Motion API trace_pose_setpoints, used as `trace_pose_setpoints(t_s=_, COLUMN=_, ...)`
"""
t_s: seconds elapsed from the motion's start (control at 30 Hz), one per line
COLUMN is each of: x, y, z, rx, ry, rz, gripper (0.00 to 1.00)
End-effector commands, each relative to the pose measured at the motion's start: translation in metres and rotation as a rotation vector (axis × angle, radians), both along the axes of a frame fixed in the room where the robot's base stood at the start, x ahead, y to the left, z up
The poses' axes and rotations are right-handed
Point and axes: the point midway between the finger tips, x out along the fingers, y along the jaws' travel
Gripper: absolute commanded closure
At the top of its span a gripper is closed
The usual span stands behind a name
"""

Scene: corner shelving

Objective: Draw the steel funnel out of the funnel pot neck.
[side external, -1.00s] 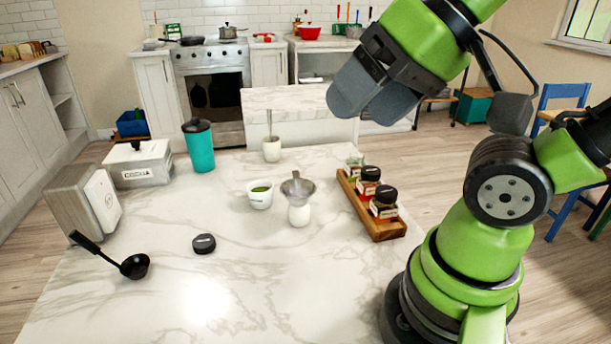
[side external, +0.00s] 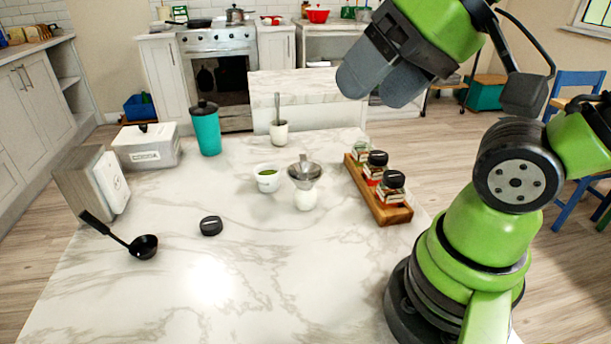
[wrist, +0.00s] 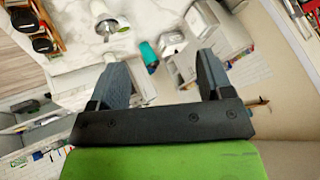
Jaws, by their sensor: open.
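The steel funnel (side external: 304,171) sits upright in the neck of the white funnel pot (side external: 305,199), near the middle of the marble table. Its wide cone shows above the neck, and its spout is hidden inside the pot. My gripper (side external: 377,86) is high above and to the right of the funnel, apart from it. In the wrist view my gripper (wrist: 163,68) has its two grey fingers spread, with nothing held between them. A white vessel is cut off at the top of that view; I cannot tell whether it is the funnel pot.
A white cup (side external: 268,178) with green contents stands close left of the pot. A wooden rack (side external: 390,212) of jars is at its right. A mug (side external: 279,132) with a utensil and a teal tumbler (side external: 206,132) stand behind. A black lid (side external: 211,226) lies front left.

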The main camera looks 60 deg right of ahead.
Motion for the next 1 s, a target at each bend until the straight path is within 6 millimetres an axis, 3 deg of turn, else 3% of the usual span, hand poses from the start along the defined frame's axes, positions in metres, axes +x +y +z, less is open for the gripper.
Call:
trace_pose_setpoints(t_s=0.13, x=0.000, y=0.000, z=0.000, rx=0.000, ry=0.000, rz=0.000, gripper=0.27)
trace_pose_setpoints(t_s=0.27, x=0.002, y=-0.001, z=0.000, rx=0.000, ry=0.005, rz=-0.004, gripper=0.00)
trace_pose_setpoints(t_s=0.37, x=0.009, y=-0.003, z=0.001, rx=0.000, ry=0.029, rz=-0.023, gripper=0.00)
trace_pose_setpoints(t_s=0.67, x=0.066, y=-0.027, z=-0.009, rx=-0.003, ry=0.204, rz=-0.164, gripper=0.00)
trace_pose_setpoints(t_s=0.87, x=0.108, y=-0.051, z=-0.034, rx=-0.003, ry=0.332, rz=-0.270, gripper=0.00)
trace_pose_setpoints(t_s=1.0, x=0.134, y=-0.071, z=-0.061, rx=-0.002, ry=0.422, rz=-0.345, gripper=0.00)
